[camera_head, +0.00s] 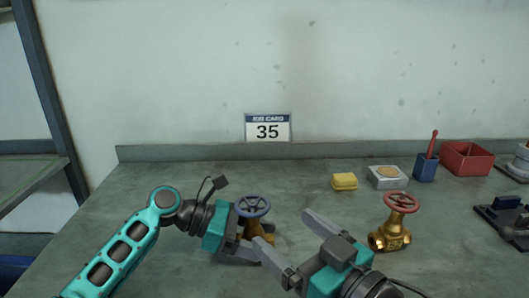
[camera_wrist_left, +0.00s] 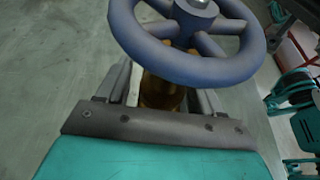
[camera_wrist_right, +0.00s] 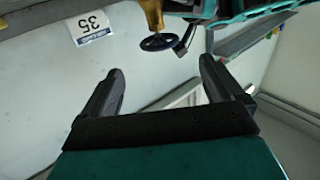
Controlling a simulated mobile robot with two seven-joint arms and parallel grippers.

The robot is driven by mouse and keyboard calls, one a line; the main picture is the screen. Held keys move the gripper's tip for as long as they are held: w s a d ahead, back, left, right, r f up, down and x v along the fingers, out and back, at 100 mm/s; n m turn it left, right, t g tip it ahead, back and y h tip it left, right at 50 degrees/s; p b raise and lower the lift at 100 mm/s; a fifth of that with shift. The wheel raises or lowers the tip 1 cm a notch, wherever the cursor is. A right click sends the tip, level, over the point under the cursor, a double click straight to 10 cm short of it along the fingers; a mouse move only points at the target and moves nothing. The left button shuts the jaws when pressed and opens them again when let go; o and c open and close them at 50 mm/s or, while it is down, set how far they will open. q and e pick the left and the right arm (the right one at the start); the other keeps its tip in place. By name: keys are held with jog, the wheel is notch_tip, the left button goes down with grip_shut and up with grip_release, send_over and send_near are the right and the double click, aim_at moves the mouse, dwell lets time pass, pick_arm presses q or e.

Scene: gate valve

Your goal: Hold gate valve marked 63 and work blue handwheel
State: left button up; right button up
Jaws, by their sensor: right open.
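The brass gate valve (camera_head: 259,231) with a blue handwheel (camera_head: 253,206) stands upright at the front middle of the bench. My left gripper (camera_head: 248,246) is around its brass body, below the wheel. In the left wrist view the fingers flank the brass body (camera_wrist_left: 162,92) and look closed on it; the blue wheel (camera_wrist_left: 190,62) hides part of this. My right gripper (camera_head: 280,227) is open and empty, its fingers pointing at this valve from the right, apart from the wheel. The right wrist view shows the blue wheel (camera_wrist_right: 157,42) beyond the fingers. No 63 is readable.
A sign (camera_head: 268,128) on the wall reads 35. A second brass valve with a red handwheel (camera_head: 401,202) stands to the right. Behind are a yellow sponge (camera_head: 344,181), a grey block (camera_head: 387,177), a blue holder (camera_head: 426,168) and a red bin (camera_head: 466,158). The bench's back left is clear.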

pick_arm(q)
jog(key=shift+o, duration=0.5)
